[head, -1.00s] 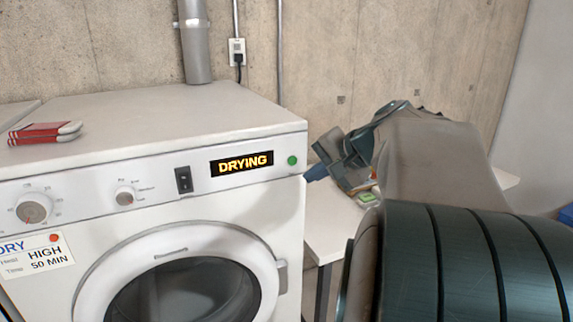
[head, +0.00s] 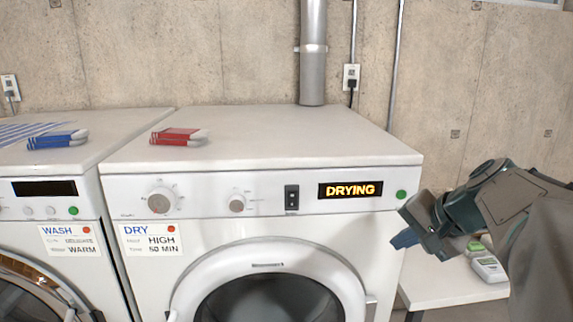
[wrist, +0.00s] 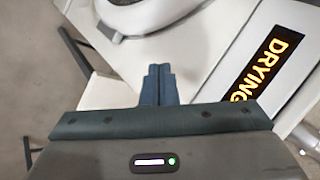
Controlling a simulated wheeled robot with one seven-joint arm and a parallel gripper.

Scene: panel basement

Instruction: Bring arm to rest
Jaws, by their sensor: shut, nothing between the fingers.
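My gripper (head: 404,240) is at the right of the head view, in front of the dryer's right front edge and over the side table. In the wrist view its two blue fingers (wrist: 158,85) are together, with nothing between them. My arm reaches in from the right edge of the head view, bent at the wrist. The white dryer (head: 240,225) stands in the middle, its display (head: 350,190) reading DRYING in orange, its round door closed. The display also shows large and tilted in the wrist view (wrist: 266,66), close to the fingers.
A white side table (head: 440,287) right of the dryer holds small white and green items (head: 488,267). A washer (head: 45,225) stands left. A red folded cloth (head: 178,136) and a blue one (head: 58,138) lie on the machine tops. A pipe (head: 313,60) runs up the concrete wall.

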